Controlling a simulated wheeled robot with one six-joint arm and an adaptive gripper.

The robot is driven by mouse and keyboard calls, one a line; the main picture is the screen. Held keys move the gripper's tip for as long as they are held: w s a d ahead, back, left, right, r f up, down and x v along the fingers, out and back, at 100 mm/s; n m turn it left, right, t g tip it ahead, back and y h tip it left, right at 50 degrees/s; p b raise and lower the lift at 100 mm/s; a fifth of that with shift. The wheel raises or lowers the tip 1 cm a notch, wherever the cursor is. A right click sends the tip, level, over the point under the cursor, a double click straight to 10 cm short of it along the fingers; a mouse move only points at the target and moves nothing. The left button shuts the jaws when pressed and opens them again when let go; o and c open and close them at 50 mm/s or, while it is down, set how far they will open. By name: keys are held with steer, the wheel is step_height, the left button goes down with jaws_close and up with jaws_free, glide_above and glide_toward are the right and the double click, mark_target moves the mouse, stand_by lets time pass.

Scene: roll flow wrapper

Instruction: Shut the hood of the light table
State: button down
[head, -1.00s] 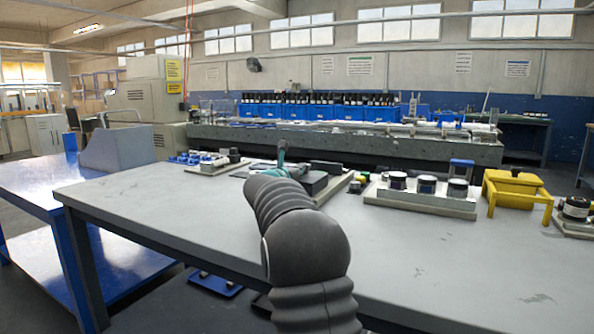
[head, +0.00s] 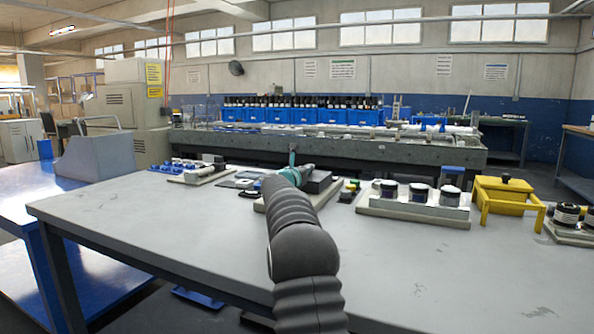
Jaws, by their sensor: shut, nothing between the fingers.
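My arm reaches forward over the grey table, and its teal end, my gripper (head: 306,168), is small, far off and partly hidden behind the dark arm. Its fingers look shut, with nothing seen held. A low dark box (head: 320,182) on a pale base plate lies just right of it; whether they touch I cannot tell. I cannot tell for certain which thing is the light table. It may be this dark box, whose hood I cannot make out.
The grey table (head: 150,215) is clear in front. Small blue parts (head: 175,164) lie at the back left. A grey box with a handle (head: 95,157) stands on the blue table.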

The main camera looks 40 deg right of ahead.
steer(key=shift+w+r, duration=0.1)
steer(key=shift+r, duration=0.25)
steer(key=shift+d, duration=0.1)
